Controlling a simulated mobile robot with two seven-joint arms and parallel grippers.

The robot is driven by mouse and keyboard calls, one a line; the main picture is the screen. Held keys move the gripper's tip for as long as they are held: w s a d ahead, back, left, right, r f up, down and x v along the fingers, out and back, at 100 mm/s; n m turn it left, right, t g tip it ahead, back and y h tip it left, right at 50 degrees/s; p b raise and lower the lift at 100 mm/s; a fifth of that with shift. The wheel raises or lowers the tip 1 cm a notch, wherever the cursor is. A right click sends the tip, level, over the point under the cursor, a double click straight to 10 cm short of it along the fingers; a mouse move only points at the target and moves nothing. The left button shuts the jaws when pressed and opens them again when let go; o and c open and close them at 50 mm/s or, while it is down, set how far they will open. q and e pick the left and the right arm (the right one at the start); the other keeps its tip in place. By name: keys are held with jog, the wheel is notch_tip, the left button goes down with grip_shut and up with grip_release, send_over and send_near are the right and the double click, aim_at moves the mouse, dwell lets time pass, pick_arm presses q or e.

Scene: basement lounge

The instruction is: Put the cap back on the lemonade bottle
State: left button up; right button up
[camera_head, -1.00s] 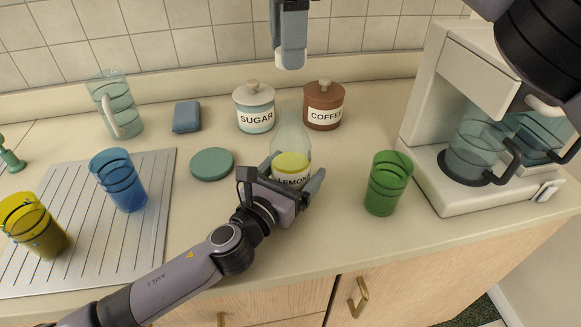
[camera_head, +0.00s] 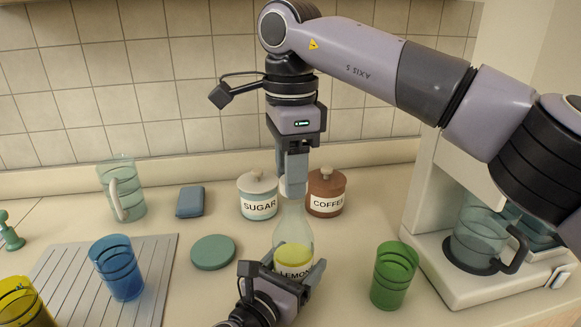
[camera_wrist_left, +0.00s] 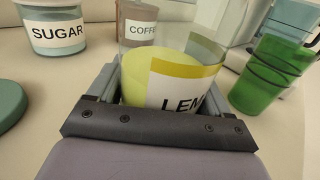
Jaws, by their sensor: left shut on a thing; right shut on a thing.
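The lemonade bottle (camera_head: 293,228) stands upright on the counter, clear with a pale yellow lower part and a label. My left gripper (camera_head: 284,272) is shut around its lower body; the left wrist view shows the bottle (camera_wrist_left: 165,80) between the fingers. My right gripper (camera_head: 292,168) points straight down above the bottle, shut on a small white cap (camera_head: 291,188). The cap is in line with the top of the bottle's neck. I cannot tell whether it touches the rim, because the cap and fingers hide it.
The sugar jar (camera_head: 258,197) and coffee jar (camera_head: 325,193) stand close behind the bottle. A green cup (camera_head: 393,275) and coffee maker (camera_head: 478,240) are to the right. A green disc (camera_head: 213,252), blue cup (camera_head: 117,268) and pitcher (camera_head: 122,190) are to the left.

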jog(key=shift+f, duration=0.1)
jog(key=shift+f, duration=0.8)
jog(key=shift+f, duration=0.6)
